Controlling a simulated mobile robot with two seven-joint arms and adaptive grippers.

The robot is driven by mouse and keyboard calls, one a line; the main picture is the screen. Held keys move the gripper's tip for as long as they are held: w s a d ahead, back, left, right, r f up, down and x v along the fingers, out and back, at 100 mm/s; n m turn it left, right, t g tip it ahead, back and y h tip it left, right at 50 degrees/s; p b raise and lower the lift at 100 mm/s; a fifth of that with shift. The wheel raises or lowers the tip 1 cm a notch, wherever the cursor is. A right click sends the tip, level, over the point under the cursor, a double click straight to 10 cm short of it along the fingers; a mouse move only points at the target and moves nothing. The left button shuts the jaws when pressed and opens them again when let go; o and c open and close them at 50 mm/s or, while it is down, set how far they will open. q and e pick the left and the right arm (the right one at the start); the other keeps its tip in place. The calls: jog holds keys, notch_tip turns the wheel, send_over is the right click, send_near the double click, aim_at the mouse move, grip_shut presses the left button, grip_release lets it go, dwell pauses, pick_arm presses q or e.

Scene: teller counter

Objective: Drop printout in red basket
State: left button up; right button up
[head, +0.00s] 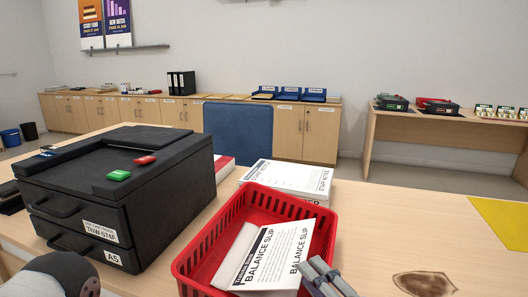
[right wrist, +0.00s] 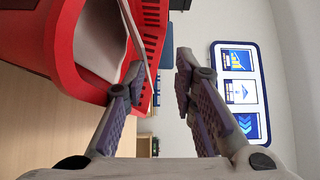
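The red basket (head: 189,262) stands on the desk at the front middle. White printed paper headed "BALANCE SLIP" (head: 279,250) lies tilted inside it, with a second white face beside it on the left; I cannot tell if this is one bent sheet or two. My right gripper (head: 325,274) is at the basket's front right side, beside the paper. In the right wrist view its fingers (right wrist: 160,82) are apart with a gap between them. The white paper (right wrist: 103,38) shows there inside the red basket (right wrist: 68,72), close to one finger. My left gripper is out of view.
A black printer (head: 150,225) with green and red items on top stands left of the basket. A dark brown mark (head: 424,284) and a yellow sheet (head: 503,225) are to the right; the desk between is clear.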

jog(key=v, duration=0.5)
